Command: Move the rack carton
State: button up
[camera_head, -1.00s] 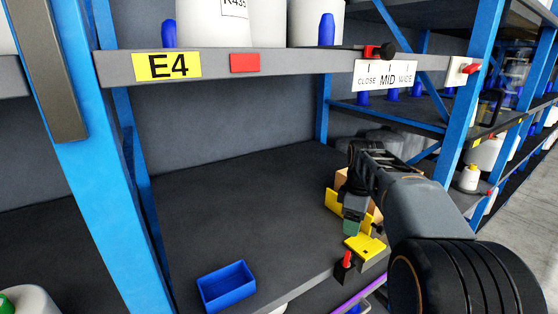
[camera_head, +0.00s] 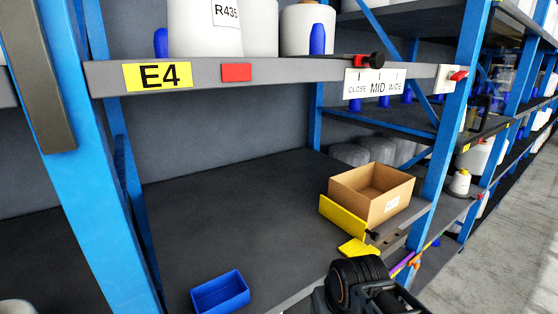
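An open brown cardboard carton (camera_head: 346,197) stands upright at the right end of the dark shelf (camera_head: 230,215), near the blue upright. It has a white label on its front face, and the part of its inside that shows looks empty. A yellow plate (camera_head: 341,217) stands against or close to its left side; I cannot tell whether they touch. A flat yellow piece (camera_head: 357,248) lies in front of it, by the shelf edge. My gripper is out of view; only a dark part of my arm shows at the bottom, in front of the shelf edge.
A blue tray (camera_head: 220,293) sits at the shelf's front left. White bobbins (camera_head: 308,30) stand on the shelf above, behind the E4 label (camera_head: 158,76). A CLOSE/MID/WIDE sign (camera_head: 378,88) hangs on its edge. The middle of the lower shelf is clear.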

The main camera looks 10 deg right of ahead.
aim_at(374, 192)
jog(key=z, duration=1.9)
jog(key=i, duration=1.05)
jog(key=u, duration=3.95)
